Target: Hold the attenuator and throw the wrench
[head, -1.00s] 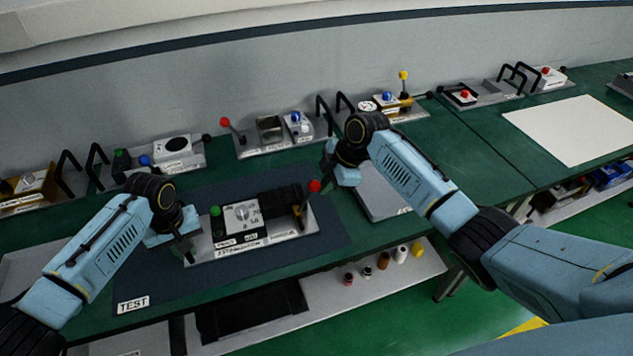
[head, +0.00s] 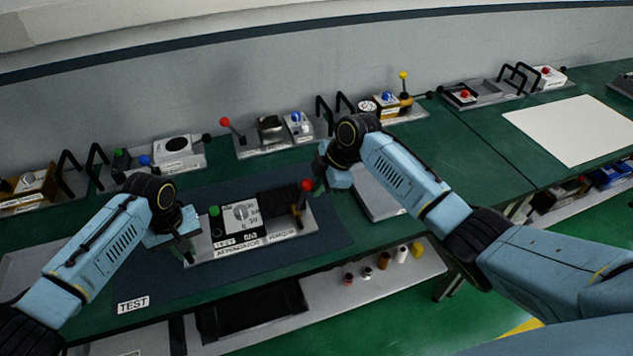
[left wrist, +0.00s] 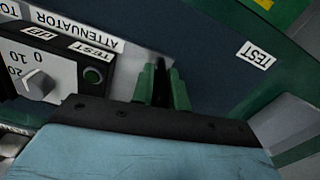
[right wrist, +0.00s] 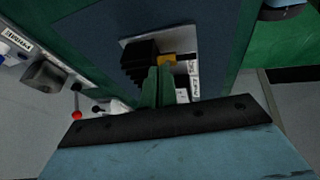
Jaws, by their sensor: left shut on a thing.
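The attenuator (head: 240,216) is a grey plate on the blue mat with a green button, a dial and a black ribbed block; its label shows in the left wrist view (left wrist: 88,32). A lever with a red ball (head: 307,186) stands near upright at the plate's right end. My right gripper (head: 318,187) is just right of the ball; its fingers look closed together in the right wrist view (right wrist: 160,85). Contact with the lever is hidden. No separate wrench is recognisable.
The blue mat (head: 165,275) with a TEST label lies under the attenuator. Other units line the wall, including one with a red-ball lever (head: 225,122). A grey plate (head: 375,195) lies under my right arm. A white sheet (head: 570,130) is at right.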

